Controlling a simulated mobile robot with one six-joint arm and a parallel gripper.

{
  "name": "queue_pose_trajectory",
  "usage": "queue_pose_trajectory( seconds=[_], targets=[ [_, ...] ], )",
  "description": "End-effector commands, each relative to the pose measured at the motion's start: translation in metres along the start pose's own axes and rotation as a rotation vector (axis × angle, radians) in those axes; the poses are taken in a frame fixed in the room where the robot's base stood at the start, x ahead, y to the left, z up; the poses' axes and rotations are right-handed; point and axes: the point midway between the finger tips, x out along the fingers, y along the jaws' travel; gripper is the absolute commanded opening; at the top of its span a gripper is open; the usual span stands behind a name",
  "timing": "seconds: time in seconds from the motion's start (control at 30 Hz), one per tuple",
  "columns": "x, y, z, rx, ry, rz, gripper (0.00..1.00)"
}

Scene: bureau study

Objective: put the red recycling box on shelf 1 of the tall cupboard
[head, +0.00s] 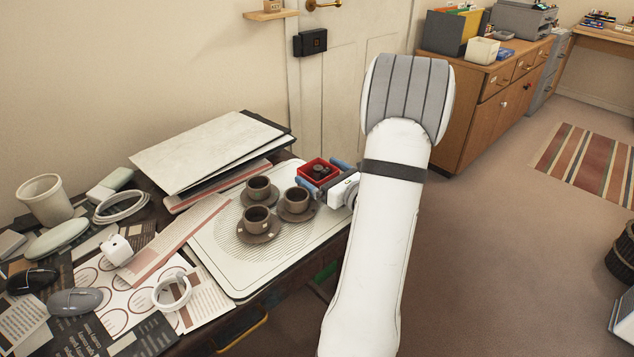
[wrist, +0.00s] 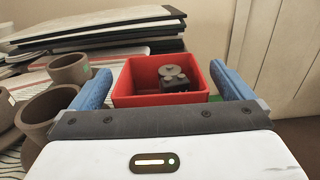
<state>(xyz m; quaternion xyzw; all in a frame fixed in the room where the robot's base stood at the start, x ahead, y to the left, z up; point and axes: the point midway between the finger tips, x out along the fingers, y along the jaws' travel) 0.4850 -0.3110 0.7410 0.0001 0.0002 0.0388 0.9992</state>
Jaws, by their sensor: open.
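The red recycling box (head: 317,171) is a small open red box on the right end of the desk, beside the tray with the cups. It holds a dark grey object (wrist: 173,78) with a round top. My gripper (head: 331,178) is at the box, with its two blue fingers apart. In the wrist view the box (wrist: 127,99) lies between the fingers of my gripper (wrist: 166,88).
Three brown cups on saucers (head: 258,187) stand on the pale tray (head: 225,245), close left of the box. A stack of boards (head: 208,150) lies behind. Mice, papers and cables crowd the left of the desk. A wooden sideboard (head: 470,110) stands at the back right. Carpet (head: 500,250) is open at right.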

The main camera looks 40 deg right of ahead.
Motion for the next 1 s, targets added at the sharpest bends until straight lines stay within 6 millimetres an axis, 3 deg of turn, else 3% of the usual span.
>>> queue_pose_trajectory(
  seconds=[0.1,0.37,1.0],
  targets=[
    [0.0121,0.0006,-0.0005,-0.001,0.000,0.002,1.00],
    [0.0142,0.0000,0.0001,0.000,0.000,-0.001,1.00],
    [0.0141,0.0001,0.0005,-0.001,-0.001,0.000,0.48]
  ],
)
